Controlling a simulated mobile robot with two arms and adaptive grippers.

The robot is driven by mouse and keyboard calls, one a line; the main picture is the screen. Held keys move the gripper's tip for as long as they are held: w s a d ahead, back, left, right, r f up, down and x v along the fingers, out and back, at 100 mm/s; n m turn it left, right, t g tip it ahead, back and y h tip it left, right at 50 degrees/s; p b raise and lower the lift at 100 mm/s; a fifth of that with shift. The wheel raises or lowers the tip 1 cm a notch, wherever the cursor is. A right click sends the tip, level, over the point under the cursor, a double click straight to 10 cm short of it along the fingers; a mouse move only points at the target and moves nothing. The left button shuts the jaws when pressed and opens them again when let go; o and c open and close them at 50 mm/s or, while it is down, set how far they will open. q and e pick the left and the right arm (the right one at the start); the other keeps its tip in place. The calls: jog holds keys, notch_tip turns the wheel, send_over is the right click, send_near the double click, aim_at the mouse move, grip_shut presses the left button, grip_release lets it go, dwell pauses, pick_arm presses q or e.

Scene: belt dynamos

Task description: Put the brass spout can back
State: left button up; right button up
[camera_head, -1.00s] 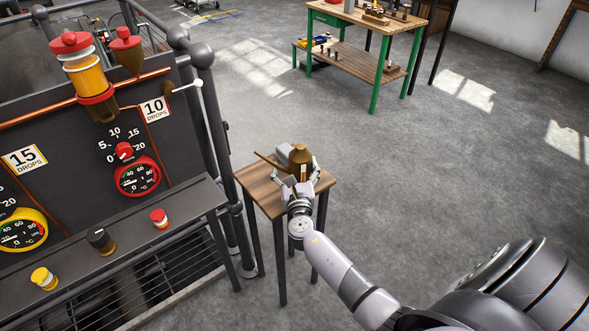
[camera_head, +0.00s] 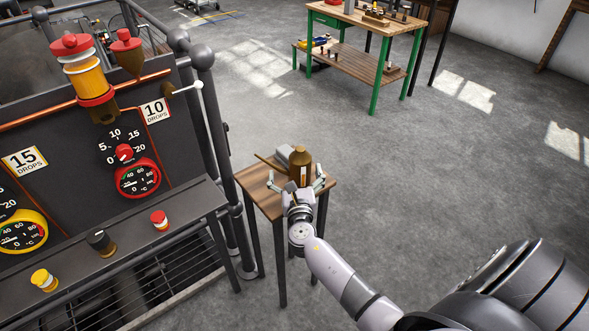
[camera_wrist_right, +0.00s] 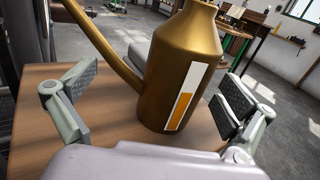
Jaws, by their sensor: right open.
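The brass spout can (camera_head: 300,160) stands upright on a small wooden side table (camera_head: 258,187) beside the machine. In the right wrist view the can (camera_wrist_right: 177,75) shows a white and orange level strip on its side, and its long spout runs up to the left. My right gripper (camera_head: 297,184) is open on the near side of the can. In the wrist view its two fingers (camera_wrist_right: 158,98) stand wide apart on either side, clear of the can's body. My left gripper is not in view.
A grey block (camera_head: 284,152) sits on the table behind the can. The dark machine panel (camera_head: 85,150) with gauges, and a ledge (camera_head: 130,240) with several capped knobs, are at the left. A green-legged workbench (camera_head: 375,50) stands at the back. The floor on the right is clear.

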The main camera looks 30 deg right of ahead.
jog(key=v, duration=1)
jog(key=shift+s+a, duration=0.15)
jog(key=shift+s, duration=0.15)
